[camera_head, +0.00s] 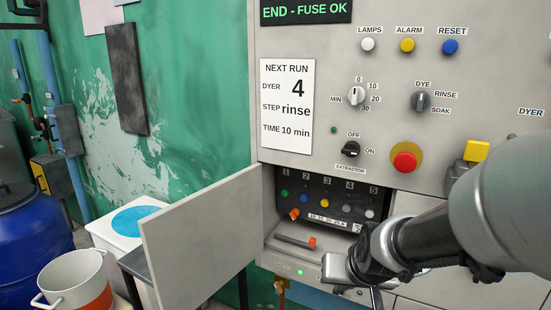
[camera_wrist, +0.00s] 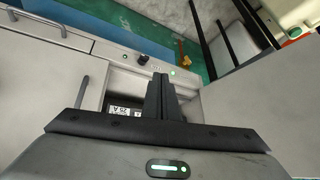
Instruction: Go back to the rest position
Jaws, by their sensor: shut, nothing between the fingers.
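My gripper (camera_head: 345,272) is at the lower edge of the control panel (camera_head: 330,190), in front of the open fuse compartment. In the wrist view the two dark fingers (camera_wrist: 161,92) are together with nothing between them. The compartment's dark fuse board (camera_head: 330,206) has several coloured sockets numbered 1 to 5. An orange piece (camera_head: 294,213) sits at the board's lower left. A dark bar with an orange end (camera_head: 296,241) lies on the ledge below. My arm covers the lower right of the panel.
The compartment's door (camera_head: 203,232) stands open, sticking out to the left. A white bucket (camera_head: 75,283), a blue drum (camera_head: 40,230) and a white box with a blue disc (camera_head: 125,222) stand at the left. The panel above has lamps, dials and a red button (camera_head: 404,161). The display (camera_head: 305,10) reads "END - FUSE OK".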

